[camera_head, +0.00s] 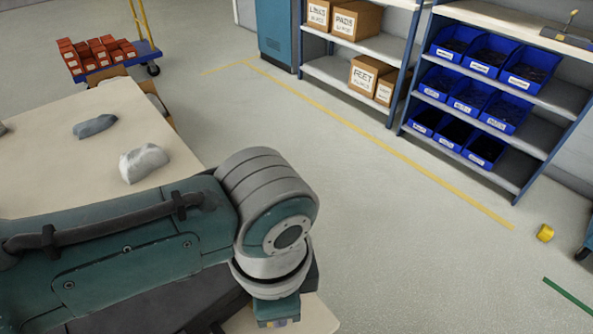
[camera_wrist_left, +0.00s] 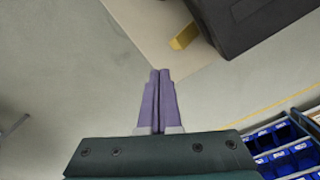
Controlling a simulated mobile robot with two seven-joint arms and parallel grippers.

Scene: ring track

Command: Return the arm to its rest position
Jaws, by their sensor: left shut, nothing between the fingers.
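My left arm comes in from the left in the head view and crosses over the near part of a pale table (camera_head: 60,150). Its gripper is mostly hidden there behind and below my wrist. In the left wrist view my left gripper (camera_wrist_left: 160,72) shows two purple fingers pressed together, with nothing between them. The fingers are over open floor, close to the table's corner in that picture. My right gripper is in neither view.
A crumpled whitish lump (camera_head: 143,163) and a grey lump (camera_head: 95,126) lie on the table. A cart with red boxes (camera_head: 97,52) stands behind it. Shelves hold blue bins (camera_head: 487,52) and cartons (camera_head: 355,20). A yellow object (camera_head: 545,233) lies on the floor. Floor at centre right is clear.

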